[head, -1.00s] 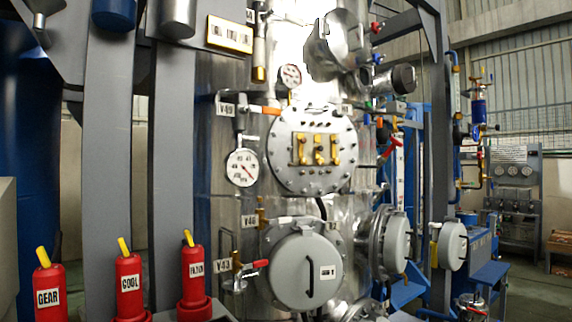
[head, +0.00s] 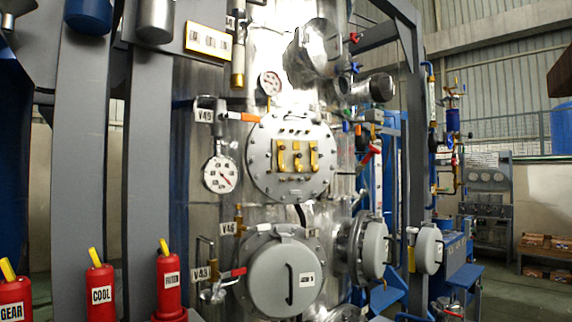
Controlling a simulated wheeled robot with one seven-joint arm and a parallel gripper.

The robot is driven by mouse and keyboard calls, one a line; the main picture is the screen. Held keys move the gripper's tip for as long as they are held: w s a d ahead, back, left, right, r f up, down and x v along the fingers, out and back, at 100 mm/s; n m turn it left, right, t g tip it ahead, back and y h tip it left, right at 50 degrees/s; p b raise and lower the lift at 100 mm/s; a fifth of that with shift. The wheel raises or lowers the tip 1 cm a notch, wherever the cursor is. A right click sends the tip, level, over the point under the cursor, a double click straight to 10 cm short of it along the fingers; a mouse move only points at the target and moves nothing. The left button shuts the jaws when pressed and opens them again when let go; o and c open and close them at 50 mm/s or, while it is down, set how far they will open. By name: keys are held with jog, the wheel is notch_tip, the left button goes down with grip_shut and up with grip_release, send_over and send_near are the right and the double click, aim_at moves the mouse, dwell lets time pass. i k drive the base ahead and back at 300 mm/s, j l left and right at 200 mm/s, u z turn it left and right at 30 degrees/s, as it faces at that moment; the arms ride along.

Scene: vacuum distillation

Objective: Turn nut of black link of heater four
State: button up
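A large round grey cover (head: 268,284) with a dark curved handle and a small white label sits low on the steel vessel. The label is too small to read surely. Two more round grey covers, one in the middle (head: 375,250) and one farther right (head: 428,250), face right of it. I cannot tell which is heater four. A short black piece, perhaps a cable, shows above the large cover (head: 300,214). No nut on a black link can be made out. My gripper is not in view.
A bolted flange with brass fittings (head: 297,156) is above the large cover. Valve V43 (head: 213,290) and a gauge (head: 221,174) are at its left. Red cylinders (head: 168,283) and grey posts stand left. Open floor (head: 540,298) shows at right.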

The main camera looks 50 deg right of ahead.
aim_at(299, 168)
jog(key=i+l+z, duration=0.1)
jog(key=z, duration=0.25)
jog(key=i+z, duration=0.2)
jog(key=z, duration=0.15)
jog(key=i+z, duration=0.2)
jog(key=z, duration=0.15)
